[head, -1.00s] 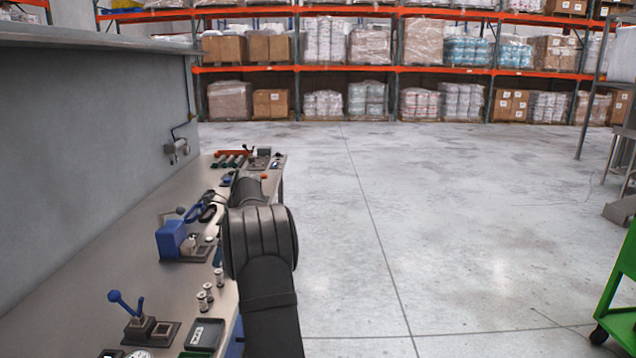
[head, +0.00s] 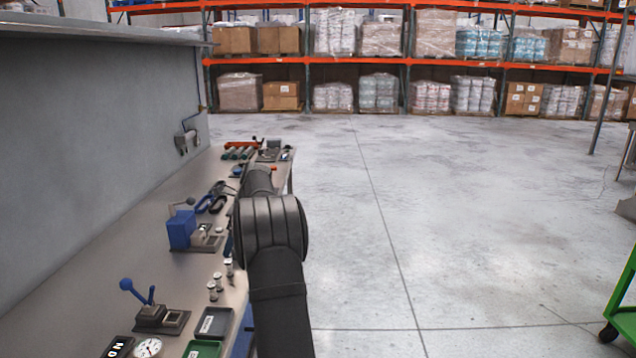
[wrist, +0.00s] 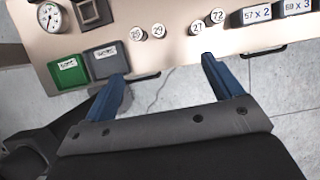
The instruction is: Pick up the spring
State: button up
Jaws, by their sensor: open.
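I cannot make out a spring for certain in either view. In the wrist view several small round pieces with white numbered tops stand near the bench edge, among them one marked 29 (wrist: 158,30) and one marked 27 (wrist: 197,27). In the head view small upright metal cylinders (head: 212,290) stand by the bench edge; I cannot tell whether any is a spring. My gripper (wrist: 164,67) has its two blue fingers wide apart, with nothing between them, over the bench's edge. In the head view my arm hides the gripper.
A grey tray (head: 213,322) and a green tray (head: 203,349) lie by the bench edge, near a dial gauge (head: 147,348) and a blue-handled lever tool (head: 150,312). A blue device (head: 182,230) stands farther along. A wall bounds the left; open floor (head: 450,230) lies right.

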jog(key=c, duration=0.7)
jog(key=n+t+h, duration=0.2)
jog(key=n+h, duration=0.2)
jog(key=n, duration=1.4)
send_near(217, 275)
jog(key=shift+h, duration=0.3)
jog(key=f, duration=0.4)
jog(key=w+f, duration=0.1)
jog(key=f, duration=0.3)
jog(key=w+f, duration=0.1)
jog(key=f, duration=0.2)
jog(key=shift+a+f, duration=0.2)
jog(key=shift+f, duration=0.2)
